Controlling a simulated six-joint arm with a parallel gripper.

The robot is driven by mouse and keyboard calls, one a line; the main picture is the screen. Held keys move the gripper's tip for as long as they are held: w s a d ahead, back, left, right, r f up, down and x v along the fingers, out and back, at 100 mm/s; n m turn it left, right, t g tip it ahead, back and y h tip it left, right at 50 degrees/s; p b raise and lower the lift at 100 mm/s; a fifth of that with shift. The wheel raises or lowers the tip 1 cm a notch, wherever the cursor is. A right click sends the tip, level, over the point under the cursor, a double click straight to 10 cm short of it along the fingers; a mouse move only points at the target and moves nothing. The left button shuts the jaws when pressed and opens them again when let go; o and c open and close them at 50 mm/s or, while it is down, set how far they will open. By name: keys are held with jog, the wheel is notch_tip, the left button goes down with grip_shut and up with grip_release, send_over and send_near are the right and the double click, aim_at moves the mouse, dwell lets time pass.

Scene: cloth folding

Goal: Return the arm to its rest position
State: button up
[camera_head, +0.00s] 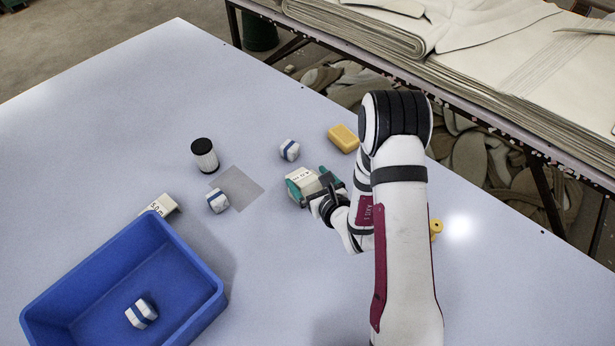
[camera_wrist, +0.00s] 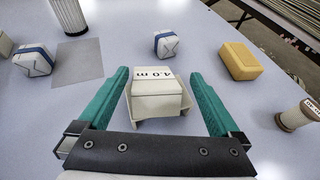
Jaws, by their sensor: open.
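My gripper (camera_head: 309,180) is low over the middle of the pale table (camera_head: 80,130), with my arm reaching in from the lower right. In the wrist view my gripper (camera_wrist: 160,76) has its two teal fingers spread apart. A white box marked "4.0 m" (camera_wrist: 158,84) sits between the fingers, with visible gaps on both sides. The same box (camera_head: 302,179) shows in the head view, partly hidden by the fingers. I cannot tell how high the fingers are above the table.
A blue bin (camera_head: 208,304) holds a blue-banded white block (camera_head: 141,314). Two similar blocks (camera_head: 290,150) (camera_head: 218,201), a yellow block (camera_head: 343,138), a black-topped cylinder (camera_head: 204,156), another white box (camera_head: 160,205) and a grey square (camera_head: 245,188) lie around. Stacked cloth (camera_head: 500,60) stands behind.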

jog(key=v, duration=0.6)
jog(key=shift+s+r, duration=0.2)
jog(key=shift+s, duration=0.05)
jog(key=shift+w+d+r+m, duration=0.1)
jog(key=shift+d+m, duration=0.1)
jog(key=shift+m, duration=0.2)
jog(key=s+d+r+m+g+h, duration=0.2)
jog(key=d+r+m+g+h, duration=0.1)
jog(key=m, duration=0.8)
jog(key=s+d+r+m+g+h, duration=0.2)
jog(key=d+r+m+h, duration=0.15)
jog(key=m, duration=0.65)
jog(key=s+a+r+m+g+y, duration=0.1)
jog(key=s+r+m+g, duration=0.3)
jog(key=s+m, duration=0.7)
jog(key=s+a+r+m+g+y, duration=0.2)
jog(key=s+a+r+m+g, duration=0.1)
jog(key=s+m, duration=0.9)
jog(key=shift+s+a+r+m+g, duration=0.2)
jog(key=shift+a+r+m+g, duration=0.2)
jog(key=shift+a+r+m, duration=0.45)
jog(key=shift+d, duration=0.15)
